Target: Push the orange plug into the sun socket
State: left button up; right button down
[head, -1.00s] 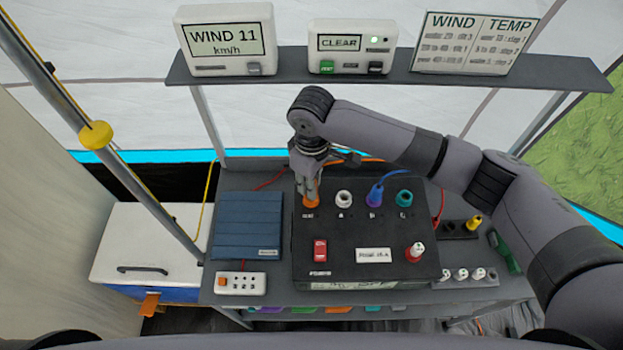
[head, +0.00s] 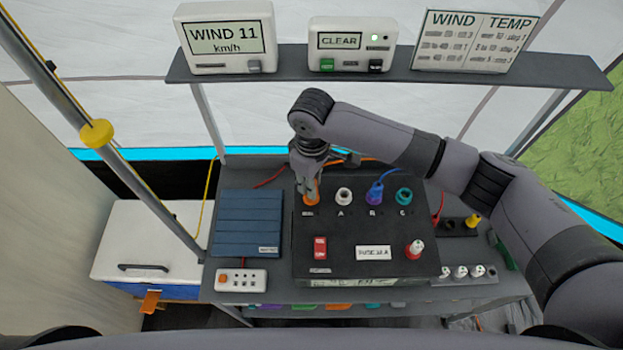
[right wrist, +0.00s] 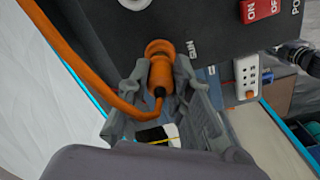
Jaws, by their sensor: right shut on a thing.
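The black power box (head: 342,230) stands on the grey table. The orange plug (right wrist: 163,75) shows in the right wrist view between the fingers of my right gripper (right wrist: 158,85), with its orange cable (right wrist: 85,75) curving off to the left. My right gripper (head: 310,190) is shut on the plug at the box's left-hand top socket. The plug's front end is at an orange collar (right wrist: 160,46) beside the label SUN; the socket opening is hidden, so how deep the plug sits cannot be told. My left gripper is not in view.
A red switch (head: 320,247), a blue folded panel (head: 248,225) and a white power strip (head: 241,280) are nearby. A shelf (head: 290,78) spans the back.

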jog(key=shift+f, duration=0.95)
jog(key=c, duration=1.4)
grip_release()
jog(key=shift+o, duration=0.2)
notch_tip(320, 180, up, 12)
